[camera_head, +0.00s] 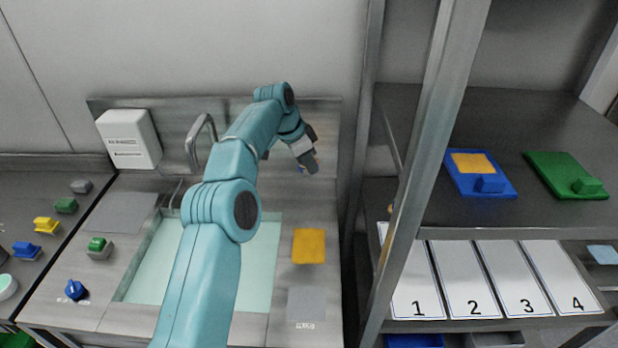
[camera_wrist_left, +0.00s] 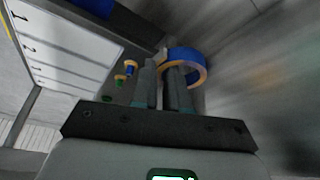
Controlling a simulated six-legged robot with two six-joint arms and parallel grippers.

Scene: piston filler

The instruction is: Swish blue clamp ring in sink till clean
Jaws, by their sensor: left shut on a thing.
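My left gripper (camera_head: 312,166) is at the far right of the sink, above the steel counter by the back wall. In the left wrist view its fingers (camera_wrist_left: 165,85) are shut on the blue clamp ring (camera_wrist_left: 186,54). The ring is blue outside with a tan-orange inner face and edge; I cannot tell whether that is dirt. In the head view only a small blue bit of it shows beside the fingertips. The sink (camera_head: 260,265) holds pale greenish liquid; my left arm crosses over it and hides its middle. My right gripper is not in view.
A faucet (camera_head: 196,145) and a white dispenser (camera_head: 129,139) stand behind the sink. A yellow-orange pad (camera_head: 309,246) lies right of it. A metal post (camera_head: 425,130) and shelves with blue (camera_head: 505,191) and green (camera_head: 545,170) boards stand to the right.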

